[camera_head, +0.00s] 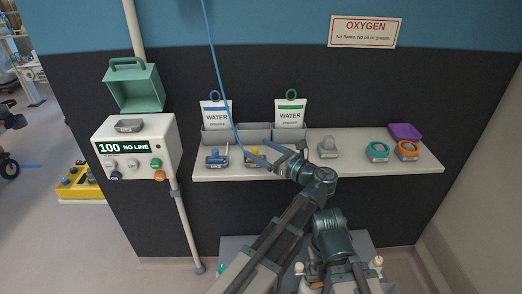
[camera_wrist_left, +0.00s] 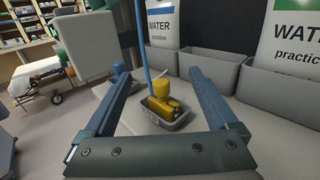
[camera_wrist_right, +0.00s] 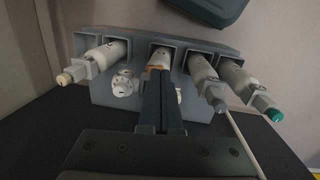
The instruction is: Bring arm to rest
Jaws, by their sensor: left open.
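My left gripper (camera_head: 262,153) is open above the front of the shelf (camera_head: 320,168). In the left wrist view its fingers (camera_wrist_left: 168,72) stand apart, with a yellow fitting (camera_wrist_left: 163,103) in a small grey tray (camera_wrist_left: 168,122) beyond and between them. I see no grip on the fitting. My right arm (camera_head: 333,235) is low, below the shelf, and its fingertips are hidden in the head view. In the right wrist view my right gripper (camera_wrist_right: 161,75) is shut, its fingers together in front of a grey rack (camera_wrist_right: 112,95) of cylinders. I cannot tell if the tips touch the middle cylinder.
A blue tube (camera_head: 217,75) hangs down near my left gripper. Water bags (camera_head: 216,115) hang behind grey bins. A grey holder (camera_head: 327,147), a teal ring (camera_head: 377,151) and an orange ring (camera_head: 407,150) stand along the shelf. A white monitor box (camera_head: 137,148) is at left.

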